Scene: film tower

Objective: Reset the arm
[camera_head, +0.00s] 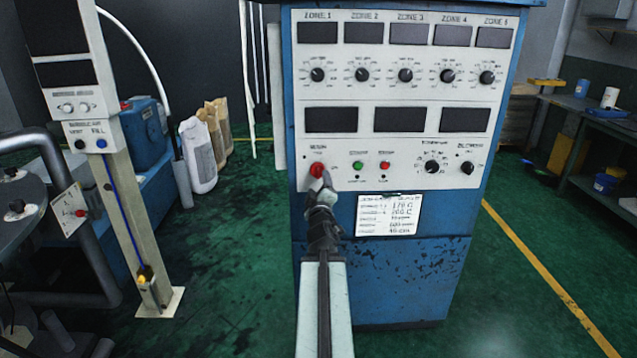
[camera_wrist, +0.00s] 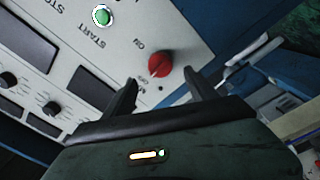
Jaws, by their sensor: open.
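My arm reaches forward to the control cabinet in the camera_head view. My gripper (camera_head: 321,186) is just in front of the lower left of the panel, close below the red main knob (camera_head: 317,170). In the wrist view my gripper (camera_wrist: 165,90) is open, with its two dark fingers apart. The red knob (camera_wrist: 160,64) shows beyond and between the fingertips, and nothing is held. I cannot tell whether a finger touches the panel. The cabinet (camera_head: 400,270) is blue with a white panel (camera_head: 340,90). The green start button (camera_wrist: 102,16) shows at the top of the wrist view.
A white post (camera_head: 120,200) with a small control box stands at the left. White and tan sacks (camera_head: 198,155) stand behind it. A workbench (camera_head: 600,125) is at the far right. The green floor right of the cabinet is clear, with a yellow line (camera_head: 545,275).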

